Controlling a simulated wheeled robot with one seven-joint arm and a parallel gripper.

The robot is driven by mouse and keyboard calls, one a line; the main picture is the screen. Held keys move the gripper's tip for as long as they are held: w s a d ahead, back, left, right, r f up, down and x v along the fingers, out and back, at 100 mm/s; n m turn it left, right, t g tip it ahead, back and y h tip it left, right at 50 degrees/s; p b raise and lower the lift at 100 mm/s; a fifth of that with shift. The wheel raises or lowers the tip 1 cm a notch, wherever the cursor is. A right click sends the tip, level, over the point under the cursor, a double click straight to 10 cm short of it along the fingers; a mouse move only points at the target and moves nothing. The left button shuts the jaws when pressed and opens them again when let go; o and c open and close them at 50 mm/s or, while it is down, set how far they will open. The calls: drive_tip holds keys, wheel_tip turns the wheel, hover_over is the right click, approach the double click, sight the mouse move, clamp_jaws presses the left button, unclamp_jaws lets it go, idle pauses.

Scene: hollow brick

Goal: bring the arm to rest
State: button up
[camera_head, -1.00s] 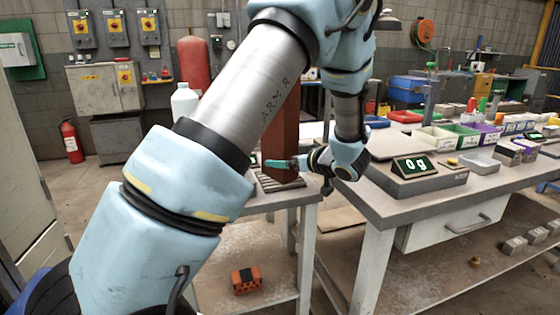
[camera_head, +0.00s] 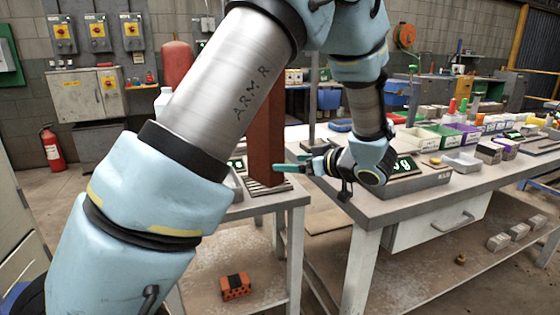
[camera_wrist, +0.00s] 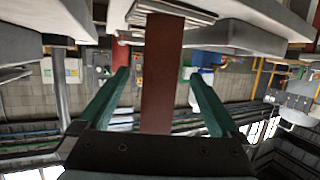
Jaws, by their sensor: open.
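My gripper (camera_head: 284,167) is open, with teal fingers that also show in the wrist view (camera_wrist: 159,75). It holds nothing that I can see. A tall red-brown column (camera_head: 265,140) stands upright on a slatted plate on the small left table. In the head view the fingertips overlap the column's right edge near its foot. In the wrist view, which is upside down, the column (camera_wrist: 163,75) shows between the fingers with space on both sides; how deep it lies is unclear. My arm crosses the head view and hides part of the column.
An orange hollow brick (camera_head: 235,286) lies on the left table's lower shelf. The right bench (camera_head: 400,208) carries a scale with a green display (camera_head: 404,166), small bins and several bottles close behind my wrist. A red extinguisher (camera_head: 52,148) stands by the wall.

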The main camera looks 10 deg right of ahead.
sight(265, 165)
drive_tip(key=w+a+r+h, duration=0.1)
drive_tip(key=w, duration=0.1)
drive_tip(key=w+a+r+m+h+p, duration=0.1)
drive_tip(key=w, duration=0.1)
drive_tip(key=w+a+r+h+p, duration=0.1)
drive_tip(key=w+h, duration=0.1)
drive_tip(key=shift+w+m, duration=0.25)
drive_tip(key=shift+m, duration=0.05)
drive_tip(key=a+h, duration=0.1)
drive_tip(key=a+r+m+g+h+p, duration=0.1)
drive_tip(key=a+m+h+p, duration=0.1)
drive_tip(key=shift+w+a+r+g+h, duration=0.2)
drive_tip(key=shift+w+g+h, duration=0.1)
drive_tip(key=shift+w+g, duration=0.1)
drive_tip(key=s+a+f+m+g+p, duration=0.1)
drive_tip(key=s+a+m+g+p, duration=0.2)
drive_tip(key=s+a+g, duration=0.6)
drive_tip(key=s+a+p, duration=0.1)
drive_tip(key=s+a, duration=1)
drive_tip(key=shift+p, duration=0.3)
drive_tip(key=shift+a, duration=0.15)
